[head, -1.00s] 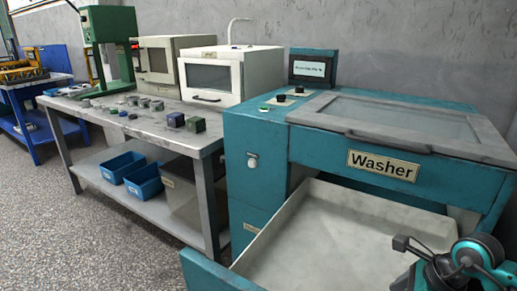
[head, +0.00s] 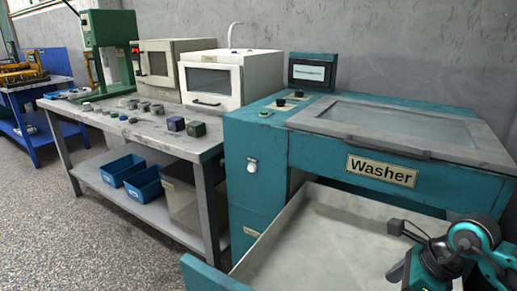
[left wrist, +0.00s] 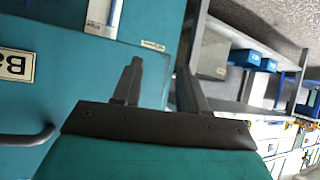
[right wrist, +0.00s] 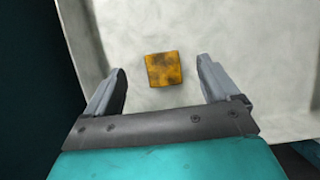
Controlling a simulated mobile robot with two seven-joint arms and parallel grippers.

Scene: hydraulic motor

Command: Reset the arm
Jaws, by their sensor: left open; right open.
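My right gripper (right wrist: 163,66) is open and empty in the right wrist view. Between its fingers, beyond the tips, a stained yellow-orange block (right wrist: 164,69) lies in the pale washer drawer (right wrist: 215,25). My right arm (head: 465,245) shows at the lower right of the head view, over the pulled-out drawer (head: 315,225). The block cannot be seen in the head view. My left gripper (left wrist: 160,68) is open and empty in the left wrist view, in front of teal panels. It is outside the head view.
The teal washer (head: 255,180) has a closed lid (head: 400,125) and a screen (head: 311,72). A grey table (head: 120,125) to its left holds small parts, white machines and a green press (head: 113,28). Blue bins (head: 145,183) sit on its lower shelf. The floor at left is clear.

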